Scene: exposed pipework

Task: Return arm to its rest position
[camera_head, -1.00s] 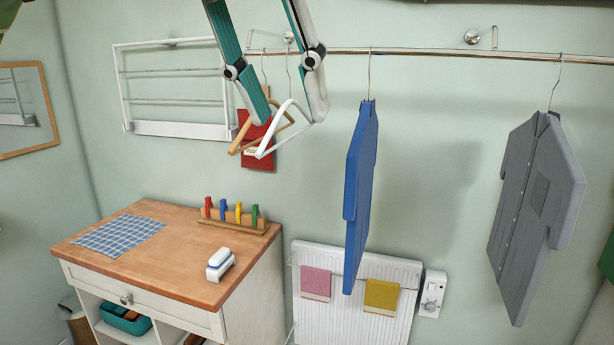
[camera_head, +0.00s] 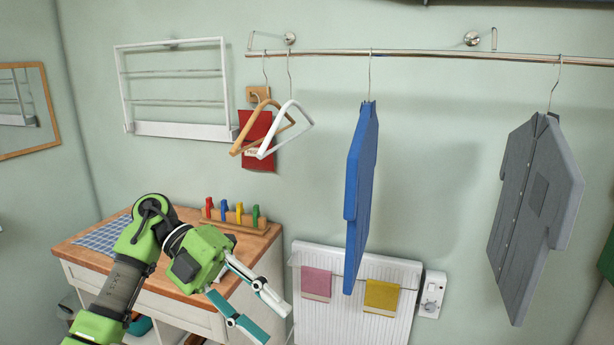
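My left arm comes in from the lower left in the head view. Its green gripper (camera_head: 277,323) is low in front of the wooden-topped cabinet, with its teal and white fingers spread apart and nothing between them. The fingers point down and to the right, toward the radiator's left side. The gripper is well below the rail and the hangers. My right gripper is out of view.
A wooden hanger (camera_head: 240,143) and a white hanger (camera_head: 303,113) hang from the metal rail (camera_head: 420,54). A blue shirt (camera_head: 361,190) and a grey shirt (camera_head: 530,210) hang further right. The cabinet (camera_head: 85,272) and white radiator (camera_head: 340,262) stand below.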

